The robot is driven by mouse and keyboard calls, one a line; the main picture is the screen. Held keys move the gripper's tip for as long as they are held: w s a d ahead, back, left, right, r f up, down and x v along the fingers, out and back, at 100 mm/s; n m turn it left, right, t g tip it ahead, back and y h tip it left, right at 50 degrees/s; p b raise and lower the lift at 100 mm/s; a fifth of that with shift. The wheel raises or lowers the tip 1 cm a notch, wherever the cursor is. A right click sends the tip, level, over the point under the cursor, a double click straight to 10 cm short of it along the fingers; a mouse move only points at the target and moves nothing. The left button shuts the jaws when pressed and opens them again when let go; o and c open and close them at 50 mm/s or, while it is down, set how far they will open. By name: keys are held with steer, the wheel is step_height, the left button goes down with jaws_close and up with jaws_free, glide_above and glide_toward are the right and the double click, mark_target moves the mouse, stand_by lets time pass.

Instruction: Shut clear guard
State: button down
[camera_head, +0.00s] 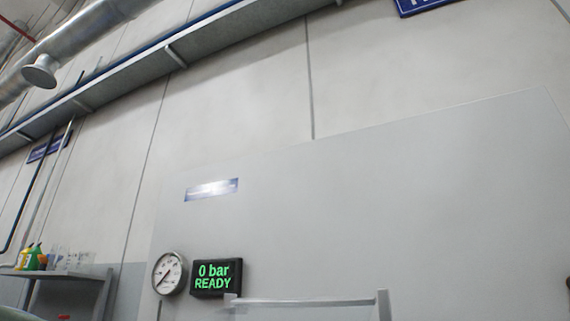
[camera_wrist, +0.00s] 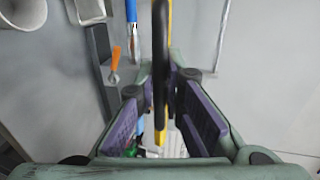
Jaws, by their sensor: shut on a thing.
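The clear guard (camera_head: 310,307) shows only its top part at the bottom edge of the head view, a see-through panel in a light grey frame. My gripper (camera_wrist: 165,112) is in the wrist view, with green fingers and purple pads on both sides of a black handle (camera_wrist: 160,50). It is shut on this handle, which runs up and down the picture. A yellow strip (camera_wrist: 169,30) lies just behind the handle. Whether the handle belongs to the guard cannot be told here.
A dial gauge (camera_head: 169,272) and a display reading "0 bar READY" (camera_head: 216,278) sit on the grey panel (camera_head: 400,210). A shelf with bottles (camera_head: 65,272) stands at lower left. In the wrist view, an orange-handled lever (camera_wrist: 116,60) sits close left of my gripper.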

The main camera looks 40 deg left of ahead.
steer(key=shift+w+a+f+b, duration=0.1)
steer(key=shift+w+f+b, duration=0.1)
steer(key=shift+f+b, duration=0.4)
steer(key=shift+w+f+b, duration=0.25)
steer(key=shift+f+b, duration=0.1)
steer(key=shift+f, duration=0.55)
steer(key=shift+w+a+f+b, duration=0.1)
steer(key=shift+w+f+b, duration=0.1)
steer(key=shift+f+b, duration=0.4)
steer(key=c, duration=1)
jaws_free()
steer(key=shift+f, duration=0.1)
steer(key=shift+c, duration=0.2)
steer(key=v, duration=0.7)
steer(key=shift+s, duration=0.25)
steer(key=shift+d, duration=0.1)
